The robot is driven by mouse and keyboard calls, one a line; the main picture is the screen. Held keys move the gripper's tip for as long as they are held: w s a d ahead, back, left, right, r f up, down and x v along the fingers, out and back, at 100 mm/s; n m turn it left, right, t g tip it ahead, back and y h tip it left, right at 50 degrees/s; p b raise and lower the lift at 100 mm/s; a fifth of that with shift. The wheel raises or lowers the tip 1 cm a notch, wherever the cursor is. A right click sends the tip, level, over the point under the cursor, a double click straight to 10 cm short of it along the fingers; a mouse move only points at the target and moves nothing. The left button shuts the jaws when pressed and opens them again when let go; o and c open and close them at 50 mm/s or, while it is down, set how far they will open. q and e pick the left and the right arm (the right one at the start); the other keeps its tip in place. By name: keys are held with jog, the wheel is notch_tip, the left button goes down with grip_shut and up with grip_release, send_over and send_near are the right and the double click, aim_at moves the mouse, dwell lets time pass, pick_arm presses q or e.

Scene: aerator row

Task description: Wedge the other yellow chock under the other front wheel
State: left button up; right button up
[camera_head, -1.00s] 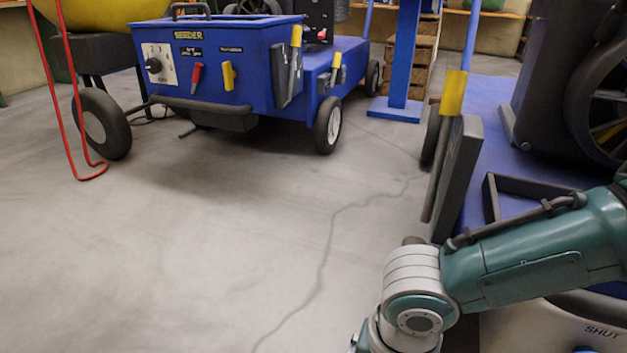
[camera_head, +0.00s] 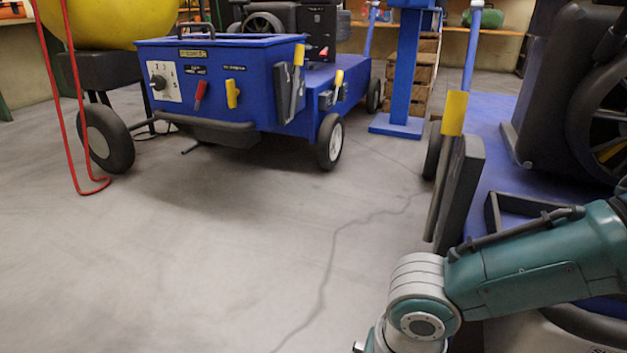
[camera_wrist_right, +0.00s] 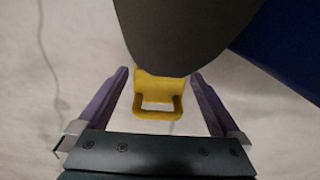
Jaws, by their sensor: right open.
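In the right wrist view a yellow chock (camera_wrist_right: 158,84) with a loop handle sits on the grey floor at the lower edge of a dark rounded wheel (camera_wrist_right: 185,30). The wheel hides the chock's far end, so I cannot tell how tightly it is wedged. My right gripper (camera_wrist_right: 160,78) is open, with one purple finger on each side of the chock and visible gaps to it. In the head view my right arm reaches in from the right, but its gripper is below the frame. The chock and this wheel cannot be made out there. My left gripper is not in view.
A blue seeder (camera_head: 225,85) on wheels stands at the back left, beside a red bent rod (camera_head: 75,110). A blue machine deck (camera_head: 495,130) with a dark upright panel (camera_head: 460,190) is at the right, close to my arm. The cracked floor (camera_head: 200,260) between is clear.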

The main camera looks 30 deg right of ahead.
notch_tip(320, 180, up, 10)
jog(key=p, duration=0.9)
jog(key=shift+r, duration=0.1)
notch_tip(320, 180, up, 7)
jog(key=p, duration=0.6)
jog(key=shift+p, duration=0.4)
